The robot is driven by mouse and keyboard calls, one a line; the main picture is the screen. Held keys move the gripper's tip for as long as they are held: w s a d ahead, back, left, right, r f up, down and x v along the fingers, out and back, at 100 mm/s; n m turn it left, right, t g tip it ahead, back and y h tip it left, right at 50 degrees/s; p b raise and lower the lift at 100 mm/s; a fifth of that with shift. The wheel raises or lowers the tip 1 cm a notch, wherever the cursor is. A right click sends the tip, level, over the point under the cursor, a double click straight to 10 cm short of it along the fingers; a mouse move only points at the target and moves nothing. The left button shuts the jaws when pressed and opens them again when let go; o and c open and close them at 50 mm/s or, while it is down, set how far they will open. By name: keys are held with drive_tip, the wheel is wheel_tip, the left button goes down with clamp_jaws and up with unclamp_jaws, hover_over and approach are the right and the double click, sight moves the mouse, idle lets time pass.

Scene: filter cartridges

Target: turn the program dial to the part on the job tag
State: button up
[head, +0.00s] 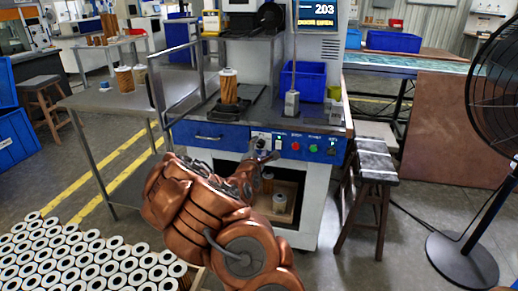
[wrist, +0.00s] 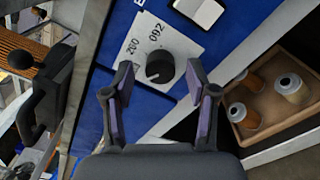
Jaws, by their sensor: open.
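The program dial (wrist: 159,68) is a small black knob on a white plate (wrist: 142,45) marked with numbers; "200" and what looks like "092" are legible. The pointer direction is hard to read. My gripper (wrist: 159,70) is open, with one purple-padded finger on each side of the dial and a gap on both sides. In the head view, my gripper (head: 262,150) is at the front of the machine's blue panel (head: 300,146) and hides the dial. I cannot make out a job tag. The machine screen (head: 317,16) reads "203" and "DOOR OPEN".
Red and green buttons (head: 304,147) sit right of my gripper. Below the panel, an open bay holds a tray (wrist: 240,130) with several cartridges. A cartridge (head: 228,88) stands on the machine top. A stool (head: 375,165) and fan (head: 462,258) stand at right; many cartridges (head: 85,260) cover the lower left.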

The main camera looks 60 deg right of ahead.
drive_tip(key=shift+a, duration=0.1)
drive_tip(key=v, duration=0.7)
drive_tip(key=shift+a, duration=0.2)
drive_tip(key=shift+s, duration=0.1)
idle(0.3)
idle(0.3)
